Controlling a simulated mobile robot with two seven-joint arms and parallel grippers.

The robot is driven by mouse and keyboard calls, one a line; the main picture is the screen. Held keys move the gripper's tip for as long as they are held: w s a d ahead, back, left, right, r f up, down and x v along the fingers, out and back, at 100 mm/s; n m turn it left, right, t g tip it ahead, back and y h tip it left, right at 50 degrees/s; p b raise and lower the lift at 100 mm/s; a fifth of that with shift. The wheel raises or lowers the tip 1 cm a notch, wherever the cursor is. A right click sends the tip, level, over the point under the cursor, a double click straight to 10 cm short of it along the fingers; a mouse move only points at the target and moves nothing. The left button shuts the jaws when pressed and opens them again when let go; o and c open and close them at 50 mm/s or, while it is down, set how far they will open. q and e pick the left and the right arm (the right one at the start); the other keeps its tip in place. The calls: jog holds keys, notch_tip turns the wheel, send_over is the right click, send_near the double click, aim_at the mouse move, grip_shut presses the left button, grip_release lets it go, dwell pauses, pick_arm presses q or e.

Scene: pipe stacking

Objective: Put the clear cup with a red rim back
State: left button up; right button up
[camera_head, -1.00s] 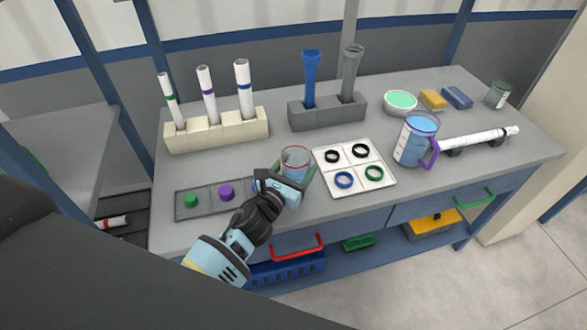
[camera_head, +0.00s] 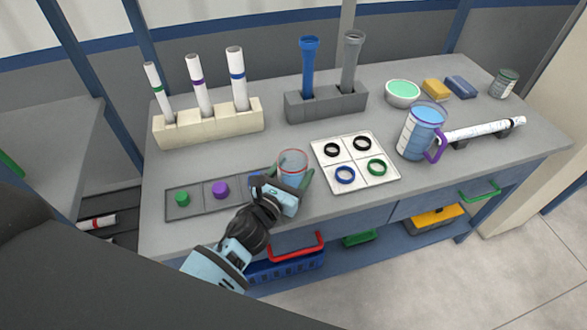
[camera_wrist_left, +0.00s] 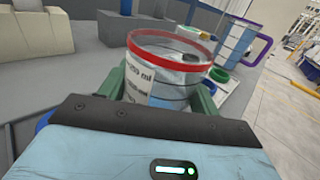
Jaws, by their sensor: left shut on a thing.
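The clear cup with a red rim (camera_head: 292,165) stands upright at the front middle of the workbench, left of the white ring tray. It holds something bluish low down in the head view. In the left wrist view the cup (camera_wrist_left: 168,62) fills the middle, with its red rim up and "ml" markings on its side. My left gripper (camera_head: 296,181) has its green fingers on both sides of the cup and is shut on it. Whether the cup's base touches the bench is hidden behind the gripper. My right gripper is not in view.
The white tray (camera_head: 390,185) with several coloured rings is close on the right. A grey strip (camera_head: 205,198) with green and purple pegs is on the left. The blue jug with a purple handle (camera_head: 421,130) stands further right. Racks with tubes stand behind.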

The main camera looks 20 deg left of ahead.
pick_arm(q)
jog(key=shift+f, duration=0.1)
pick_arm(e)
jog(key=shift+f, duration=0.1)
pick_arm(q)
jog(key=o, duration=1.3)
jog(key=shift+c, duration=0.2)
jog(key=shift+o, duration=0.2)
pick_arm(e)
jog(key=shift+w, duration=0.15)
pick_arm(q)
notch_tip(320, 180, up, 2)
jog(key=shift+r+p, duration=0.1)
jog(key=shift+p, duration=0.55)
jog(key=s, duration=0.3)
jog(key=s+a+b, duration=0.1)
jog(key=s, duration=0.3)
jog(key=s+a+f, duration=0.1)
jog(key=s, duration=0.2)
jog(key=shift+s, duration=0.3)
jog(key=shift+s+a, duration=0.15)
jog(key=shift+s, duration=0.4)
jog(key=shift+r, duration=0.1)
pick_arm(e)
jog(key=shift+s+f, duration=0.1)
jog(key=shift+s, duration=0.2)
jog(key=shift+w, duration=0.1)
